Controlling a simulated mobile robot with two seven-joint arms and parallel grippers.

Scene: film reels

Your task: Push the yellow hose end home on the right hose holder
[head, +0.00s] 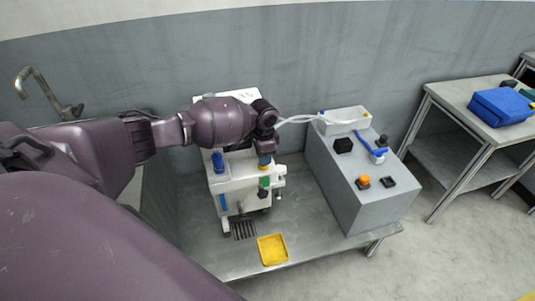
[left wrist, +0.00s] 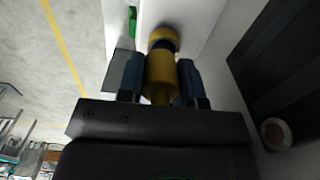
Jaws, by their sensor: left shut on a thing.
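The yellow hose end (left wrist: 160,72) is a short cylinder held between the two blue-padded fingers of my left gripper (left wrist: 160,82). In the head view my left gripper (head: 265,150) points down over the right part of the white machine (head: 235,187), with the yellow hose end (head: 264,160) just below it. A yellow rounded piece with a dark blue part (left wrist: 163,38) lies right beyond the hose end in the left wrist view. The right hose holder is mostly hidden under the gripper; I cannot tell how far the hose end sits on it. My right gripper is not in view.
A blue cylinder (head: 218,161) stands on the machine's left part. A green piece (head: 264,182) is on its front. Pale hoses (head: 297,119) run toward a grey console (head: 350,190) on the right. A yellow tray (head: 272,250) lies on the metal bench's front.

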